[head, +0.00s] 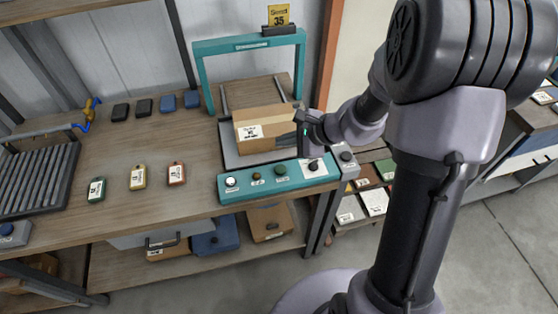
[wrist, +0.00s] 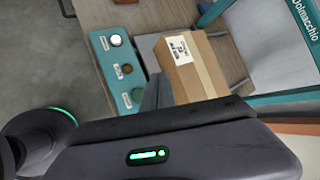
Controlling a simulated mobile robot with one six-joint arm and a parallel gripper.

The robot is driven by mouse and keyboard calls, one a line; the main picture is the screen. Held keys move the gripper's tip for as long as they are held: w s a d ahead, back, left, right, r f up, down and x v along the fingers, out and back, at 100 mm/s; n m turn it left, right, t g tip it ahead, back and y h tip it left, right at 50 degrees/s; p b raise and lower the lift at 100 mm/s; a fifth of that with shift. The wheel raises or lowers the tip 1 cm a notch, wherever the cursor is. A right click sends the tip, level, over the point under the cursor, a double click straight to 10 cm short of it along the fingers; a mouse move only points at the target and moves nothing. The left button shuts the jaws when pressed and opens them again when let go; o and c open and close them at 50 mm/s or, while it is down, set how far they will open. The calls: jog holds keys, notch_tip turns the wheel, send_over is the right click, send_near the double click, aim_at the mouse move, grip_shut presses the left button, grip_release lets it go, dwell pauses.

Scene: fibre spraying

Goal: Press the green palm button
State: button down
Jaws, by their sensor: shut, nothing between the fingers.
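The green palm button (head: 281,170) sits on a teal control panel (head: 245,193) along the bench's front edge, between a small amber control and a black knob. It also shows in the wrist view (wrist: 137,95), just left of my fingers.
The panel also bears a white button (head: 231,182), the amber control (head: 256,178) and the black knob (head: 313,165). Several coloured tags lie on the bench left of the panel.

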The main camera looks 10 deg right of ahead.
aim_at(283, 170)
jog(key=shift+s, duration=0.1)
notch_tip(283, 170, down, 8)
jog(key=b, duration=0.6)
jog(key=shift+f+b, duration=0.15)
jog(key=shift+b, duration=0.15)
jog(key=shift+f, duration=0.2)
jog(key=shift+f+b, duration=0.15)
jog(key=shift+b, duration=0.25)
dwell(1.1)
jog(key=shift+f+b, duration=0.3)
jog(key=shift+b, duration=0.15)
